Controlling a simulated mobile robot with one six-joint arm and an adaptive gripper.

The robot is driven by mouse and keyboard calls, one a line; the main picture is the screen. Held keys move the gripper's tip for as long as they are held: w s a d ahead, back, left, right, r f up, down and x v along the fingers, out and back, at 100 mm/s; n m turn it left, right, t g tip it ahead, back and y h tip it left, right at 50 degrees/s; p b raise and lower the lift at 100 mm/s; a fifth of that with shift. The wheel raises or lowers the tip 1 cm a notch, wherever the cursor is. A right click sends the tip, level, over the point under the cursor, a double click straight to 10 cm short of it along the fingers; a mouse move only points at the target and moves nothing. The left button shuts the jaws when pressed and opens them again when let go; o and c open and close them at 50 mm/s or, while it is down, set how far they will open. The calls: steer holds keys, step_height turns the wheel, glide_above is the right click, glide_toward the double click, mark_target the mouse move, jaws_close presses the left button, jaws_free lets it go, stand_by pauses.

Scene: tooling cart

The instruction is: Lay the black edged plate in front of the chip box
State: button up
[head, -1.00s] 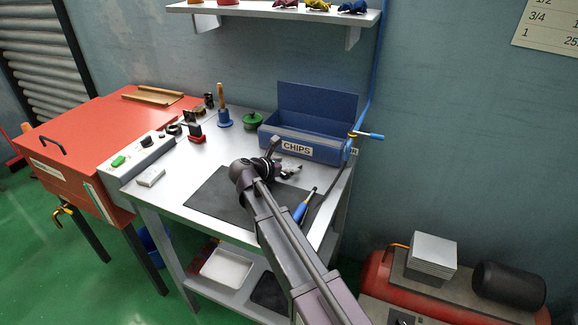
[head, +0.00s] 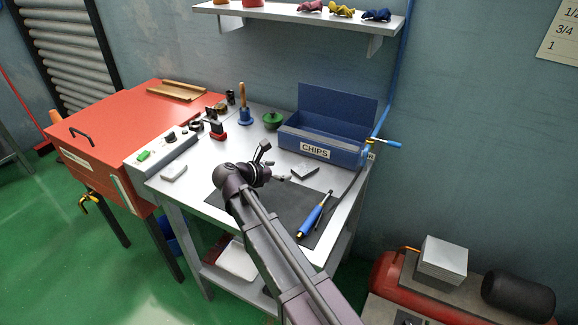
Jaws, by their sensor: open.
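A small grey plate with black edges (head: 304,172) lies near the back edge of the dark mat, in front of the blue chip box (head: 318,146) labelled CHIPS. My gripper (head: 284,178) is low over the mat, just left of the plate. It is open, and a small gap seems to separate it from the plate. The fingers are small and partly hidden by my wrist.
A blue-handled tool (head: 313,217) lies on the right of the dark mat (head: 285,207). A green-lidded pot (head: 272,121), a blue-based brush (head: 244,112) and a red block (head: 218,132) stand at the back. A pale block (head: 174,172) lies at the left.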

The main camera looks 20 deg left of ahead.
steer(key=shift+s+a+r, duration=0.1)
steer(key=shift+s+a, duration=0.05)
steer(key=shift+s, duration=0.15)
steer(key=shift+r, duration=0.1)
stand_by(0.4)
